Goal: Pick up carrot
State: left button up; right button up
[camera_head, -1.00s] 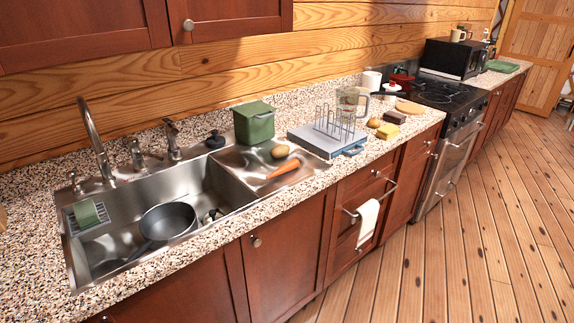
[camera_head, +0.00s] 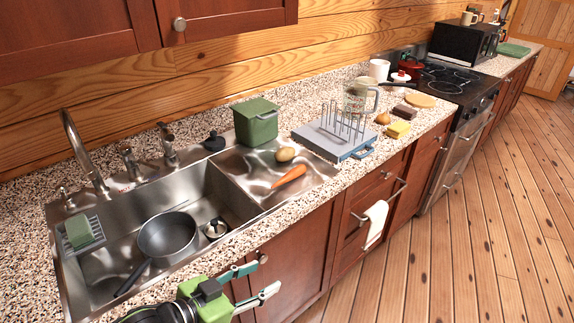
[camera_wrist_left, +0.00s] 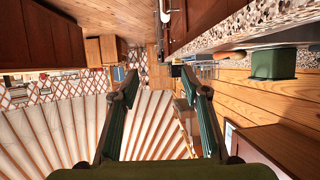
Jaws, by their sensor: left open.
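The orange carrot (camera_head: 289,178) lies on the steel drainboard (camera_head: 232,161) at the right of the sink, beside a potato (camera_head: 285,154). My left gripper (camera_head: 273,280) is open and empty in front of the cabinet doors, below the counter's front edge. It is well apart from the carrot. In the left wrist view its two green-padded fingers (camera_wrist_left: 160,98) are spread with nothing between them. My right gripper is in neither view.
The sink (camera_head: 122,215) holds a dark pan (camera_head: 168,237). A green canister (camera_head: 256,122) stands behind the drainboard. A faucet (camera_head: 80,150) rises behind the sink.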

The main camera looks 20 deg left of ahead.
aim_at(298, 171)
jog(key=i+j, duration=0.3)
jog(key=i, duration=0.2)
jog(key=i+j, duration=0.3)
jog(key=i, duration=0.25)
